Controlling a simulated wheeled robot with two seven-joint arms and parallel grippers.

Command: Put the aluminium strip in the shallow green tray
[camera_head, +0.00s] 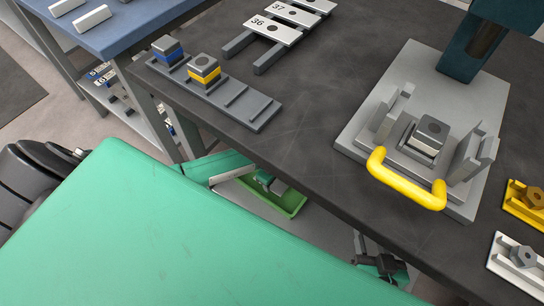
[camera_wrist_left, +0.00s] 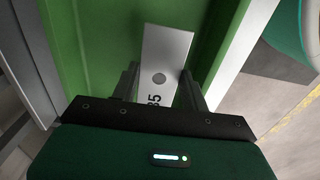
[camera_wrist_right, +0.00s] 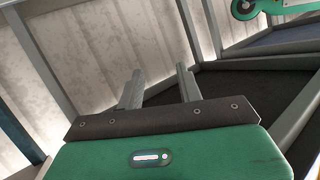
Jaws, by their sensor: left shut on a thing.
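The aluminium strip (camera_wrist_left: 168,55), pale with a round hole and the number 35, is between the fingers of my left gripper (camera_wrist_left: 158,82), which is shut on it. The shallow green tray (camera_wrist_left: 105,45) lies behind and below the strip in the left wrist view; I cannot tell whether they touch. In the head view the tray (camera_head: 292,206) shows below the dark table's near edge, with my left gripper (camera_head: 266,182) over it. The strip is not clear there. My right gripper (camera_wrist_right: 158,75) is empty, its fingers apart.
The dark table (camera_head: 310,110) holds a grey block rack (camera_head: 240,105), numbered plates (camera_head: 272,30) and a fixture with a yellow handle (camera_head: 405,185). A blue-topped bench (camera_head: 125,30) stands at the upper left. Yellow and white holders (camera_head: 515,262) sit at the right.

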